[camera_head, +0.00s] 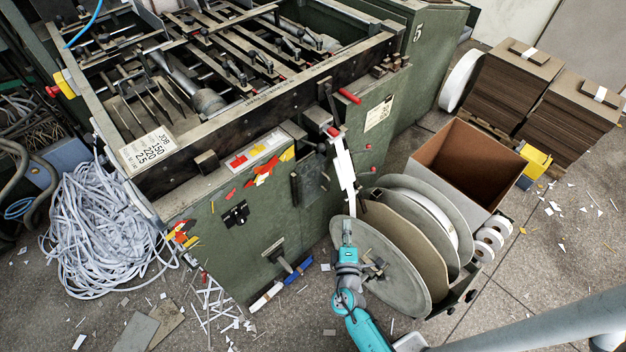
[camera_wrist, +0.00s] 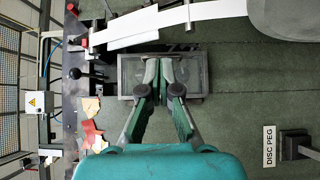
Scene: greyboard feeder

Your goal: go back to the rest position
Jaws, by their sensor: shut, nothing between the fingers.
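My gripper (camera_head: 347,228) is in front of the green feeder machine (camera_head: 230,222), beside the large grey reel disc (camera_head: 378,268). In the wrist view my gripper (camera_wrist: 166,72) is shut and empty, its fingertips over a dark framed window (camera_wrist: 196,72) on the machine's side. A white strip (camera_head: 344,165) runs down the machine front above my gripper in the head view. In the wrist view the white strip (camera_wrist: 215,12) crosses above the fingers, apart from them. My teal arm comes up from the bottom of the head view.
Reels stand right of my gripper, with an open brown-lined bin (camera_head: 455,160) behind. A peg (camera_wrist: 295,146) by a "DISC PEG" label (camera_wrist: 269,146) is at the wrist view's right. Tangled white strip (camera_head: 100,225) lies left; greyboard stacks (camera_head: 510,85) stand back right.

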